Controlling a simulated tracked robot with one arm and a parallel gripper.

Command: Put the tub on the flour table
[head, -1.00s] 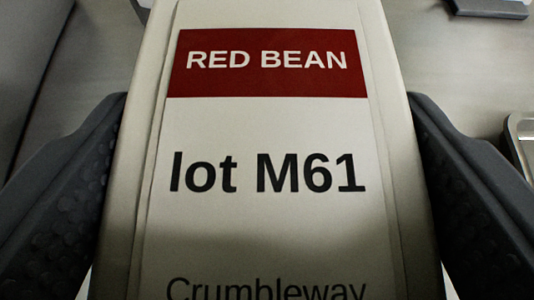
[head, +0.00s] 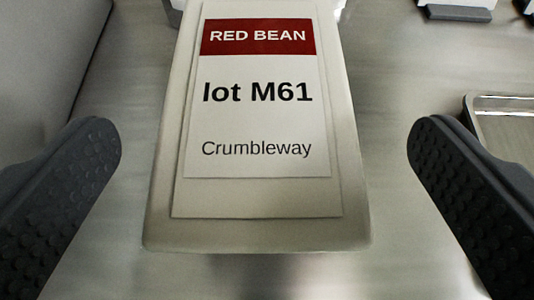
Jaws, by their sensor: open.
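The tub (head: 265,232) is pale cream and stands in the middle of the head view, its top running out at the upper edge. Its label (head: 258,110) reads "RED BEAN", "lot M61", "Crumbleway". My gripper (head: 264,140) is open, with one dark, studded finger at the left and one at the right. Clear gaps show between both fingers and the tub, so nothing is held. The tub appears to rest on a grey metal surface (head: 400,70). I cannot tell whether this surface is the flour table.
A shallow metal tray (head: 500,104) lies at the right edge. A white item with a grey base (head: 457,12) stands at the upper right. A grey panel or wall (head: 45,60) rises at the left. Bare surface shows on both sides of the tub.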

